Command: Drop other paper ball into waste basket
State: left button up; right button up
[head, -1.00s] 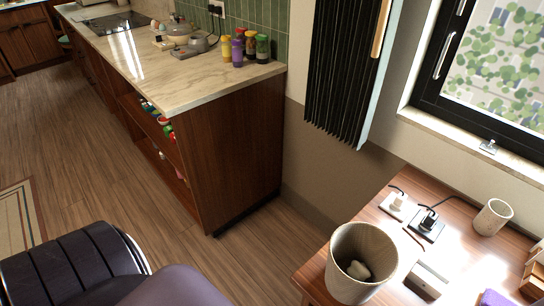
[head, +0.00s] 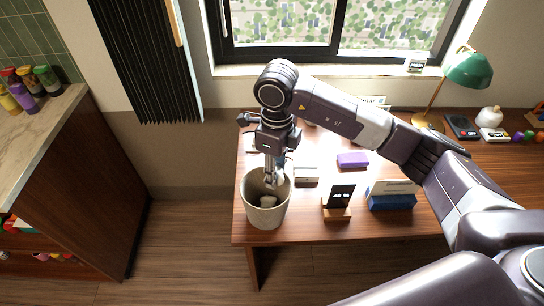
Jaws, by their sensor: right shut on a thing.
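The waste basket (head: 266,217) is a pale round bin standing upright at the left front corner of the wooden desk. One crumpled white paper ball (head: 267,201) lies inside it. My right gripper (head: 272,184) points down at the basket's mouth, its fingertips around rim height. It is shut on another whitish paper ball (head: 280,177), partly hidden by the fingers. My left gripper is out of view.
On the desk (head: 390,226) are a purple block (head: 353,160), a dark sign on a wooden stand (head: 339,197), a blue card holder (head: 391,200) and a green lamp (head: 468,68). A kitchen counter (head: 60,115) stands at left, with open floor between.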

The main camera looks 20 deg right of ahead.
jog(key=m, duration=0.2)
jog(key=m+p, duration=0.1)
jog(key=m, duration=0.1)
jog(key=w+m+p, duration=0.1)
jog(key=m, duration=0.1)
jog(key=shift+w+a+r+m, duration=0.1)
jog(key=shift+a+r+m, duration=0.05)
jog(key=shift+a+m, duration=0.15)
jog(key=shift+w+d+f+m+p, duration=0.15)
jog(key=shift+m+p, duration=0.1)
jog(key=shift+m, duration=0.2)
jog(key=shift+a+f+m+p, duration=0.1)
jog(key=shift+m+p, duration=0.1)
jog(key=shift+m, duration=0.25)
jog(key=shift+f, duration=0.1)
jog(key=shift+f+b, duration=0.35)
jog(key=shift+f, duration=0.15)
pick_arm(q)
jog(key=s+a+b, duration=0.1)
jog(key=b, duration=0.2)
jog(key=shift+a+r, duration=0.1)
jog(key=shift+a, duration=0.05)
pick_arm(e)
notch_tip(320, 180, down, 5)
jog(key=shift+r, duration=0.1)
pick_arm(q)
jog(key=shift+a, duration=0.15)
pick_arm(e)
jog(key=o, duration=0.8)
